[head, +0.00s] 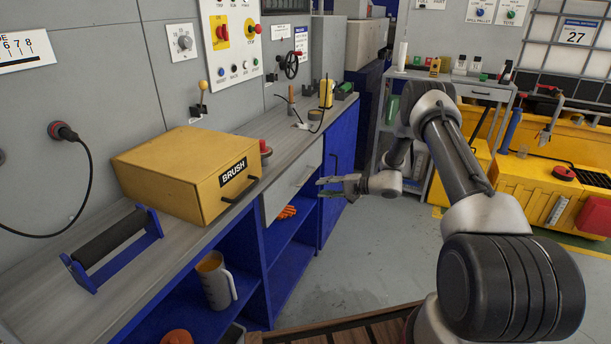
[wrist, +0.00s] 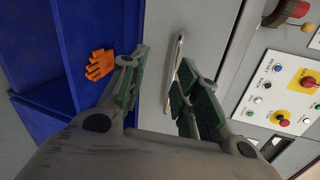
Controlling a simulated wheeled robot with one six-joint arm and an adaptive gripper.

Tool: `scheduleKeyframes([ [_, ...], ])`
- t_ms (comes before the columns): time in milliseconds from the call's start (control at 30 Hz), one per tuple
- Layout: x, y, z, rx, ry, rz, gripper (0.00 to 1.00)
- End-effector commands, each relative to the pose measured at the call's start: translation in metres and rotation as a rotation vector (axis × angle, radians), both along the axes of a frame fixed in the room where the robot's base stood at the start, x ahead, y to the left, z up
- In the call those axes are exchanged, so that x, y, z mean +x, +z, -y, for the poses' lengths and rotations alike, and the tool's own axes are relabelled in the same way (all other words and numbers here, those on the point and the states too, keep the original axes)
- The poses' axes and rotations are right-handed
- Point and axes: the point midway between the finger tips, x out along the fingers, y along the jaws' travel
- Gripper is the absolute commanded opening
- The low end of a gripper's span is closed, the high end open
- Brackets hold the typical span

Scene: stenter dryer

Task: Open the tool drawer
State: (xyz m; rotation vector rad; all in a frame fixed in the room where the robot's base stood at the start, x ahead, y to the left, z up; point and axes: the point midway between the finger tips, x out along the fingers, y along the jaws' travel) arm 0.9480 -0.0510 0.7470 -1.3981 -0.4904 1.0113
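The tool drawer (head: 283,192) is a light grey front below the worktop, with a slim metal bar handle (head: 303,177). It looks closed. My gripper (head: 322,187) is in front of the drawer's right part in the head view. In the wrist view my gripper (wrist: 162,60) is open, its two green-padded fingers apart. The handle (wrist: 174,70) shows between them, closer to the right finger, against the grey drawer front (wrist: 207,35). Nothing is seen held. Whether the fingertips reach around the handle in depth, I cannot tell.
A yellow BRUSH box (head: 185,170) stands on the worktop (head: 45,285). Blue open shelves below hold a jug (head: 214,280) and orange gloves (head: 287,212). A blue cabinet door (head: 340,160) is right of the drawer. The floor in front (head: 350,260) is mostly clear.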

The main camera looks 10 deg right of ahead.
Motion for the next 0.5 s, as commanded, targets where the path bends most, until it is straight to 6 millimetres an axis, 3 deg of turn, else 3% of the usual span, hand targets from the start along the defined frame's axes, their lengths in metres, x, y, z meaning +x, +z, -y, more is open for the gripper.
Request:
scheduleKeyframes([
  [67,0.018,0.015,0.001,0.001,-0.03,0.09,0.32],
  [133,0.021,0.019,0.001,-0.01,-0.035,0.137,0.32],
  [267,0.023,0.018,-0.004,-0.036,-0.017,0.179,0.32],
  [500,0.044,0.01,-0.034,-0.039,-0.013,0.18,0.32],
])
